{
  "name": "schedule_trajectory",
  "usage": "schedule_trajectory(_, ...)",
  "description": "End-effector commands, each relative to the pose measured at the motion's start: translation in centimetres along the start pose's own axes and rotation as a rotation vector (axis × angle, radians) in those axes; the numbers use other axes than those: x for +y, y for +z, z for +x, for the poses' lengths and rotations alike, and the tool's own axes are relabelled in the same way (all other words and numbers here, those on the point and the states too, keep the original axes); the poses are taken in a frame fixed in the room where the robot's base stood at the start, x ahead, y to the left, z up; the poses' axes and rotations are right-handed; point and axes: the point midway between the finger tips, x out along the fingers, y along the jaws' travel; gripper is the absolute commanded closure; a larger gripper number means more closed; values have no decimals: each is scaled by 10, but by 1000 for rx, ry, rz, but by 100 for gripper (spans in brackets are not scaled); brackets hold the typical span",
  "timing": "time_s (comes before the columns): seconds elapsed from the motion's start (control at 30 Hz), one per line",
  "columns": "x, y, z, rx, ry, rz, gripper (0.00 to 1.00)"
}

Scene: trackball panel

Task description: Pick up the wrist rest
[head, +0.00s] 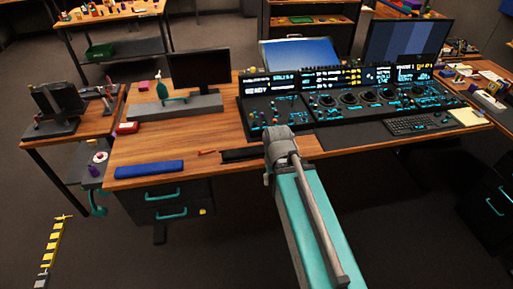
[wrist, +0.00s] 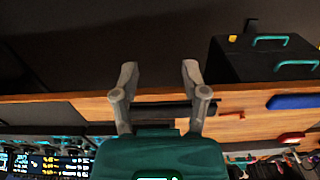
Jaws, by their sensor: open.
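A long, low black bar (head: 242,155), which looks like the wrist rest, lies along the front edge of the wooden desk, left of my arm. In the wrist view the black bar (wrist: 160,105) shows beyond and between the fingers, apart from them, partly hidden by my gripper's body. My gripper (wrist: 159,70) is open and empty, its two grey fingers spread wide. In the head view my arm reaches toward the desk's front edge, and the fingers cannot be made out there.
A blue bar (head: 149,168) lies at the desk's front left, with a thin red-orange item (head: 207,152) between it and the black bar. The control console (head: 350,98) stands behind, with a keyboard (head: 419,124) at right. Dark drawers (head: 172,203) sit under the desk's left side.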

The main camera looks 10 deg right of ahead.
Motion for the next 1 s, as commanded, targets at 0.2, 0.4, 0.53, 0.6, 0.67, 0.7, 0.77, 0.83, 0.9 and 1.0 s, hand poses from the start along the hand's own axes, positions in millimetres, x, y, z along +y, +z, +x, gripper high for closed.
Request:
schedule_trajectory(0.2,0,0,0,0,0,0,43)
schedule_trajectory(0.4,0,0,0,0,0,0,37)
schedule_trajectory(0.53,0,-3,0,0,0,11,13)
schedule_trajectory(0.6,0,-7,0,0,0,29,0)
schedule_trajectory(0.67,-1,-14,1,0,0,54,0)
schedule_trajectory(0.7,-3,-19,1,0,0,75,0)
schedule_trajectory(0.77,-3,-29,1,0,0,119,0)
schedule_trajectory(0.83,-3,-43,2,0,0,188,0)
schedule_trajectory(0.9,-3,-60,2,0,0,272,0)
schedule_trajectory(1.0,-3,-88,3,0,0,410,0)
